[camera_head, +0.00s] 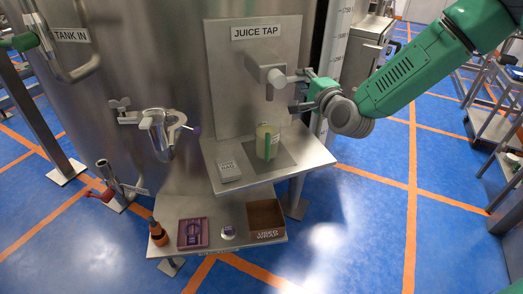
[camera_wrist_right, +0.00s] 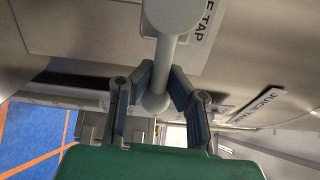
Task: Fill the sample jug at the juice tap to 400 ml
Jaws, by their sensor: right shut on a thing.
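The juice tap (camera_head: 275,77) sticks out of a steel panel under the "JUICE TAP" sign. Its grey lever points right, towards my right gripper (camera_head: 303,92). In the right wrist view, the two fingers of my right gripper (camera_wrist_right: 158,95) are shut on the grey tap lever (camera_wrist_right: 166,58), near its rounded end. The sample jug (camera_head: 262,132) stands upright on the steel shelf below the tap spout, with its green handle towards me. It looks pale yellow, but I cannot read its level or see a stream clearly. My left gripper is not in view.
A small labelled block (camera_head: 228,171) sits left of the jug on the shelf (camera_head: 300,160). The lower shelf holds a purple tray (camera_head: 193,233), an orange-and-dark bottle (camera_head: 157,234), a small white item (camera_head: 228,233) and a brown "USED WRAP" box (camera_head: 266,218). A steel vessel (camera_head: 158,135) hangs left.

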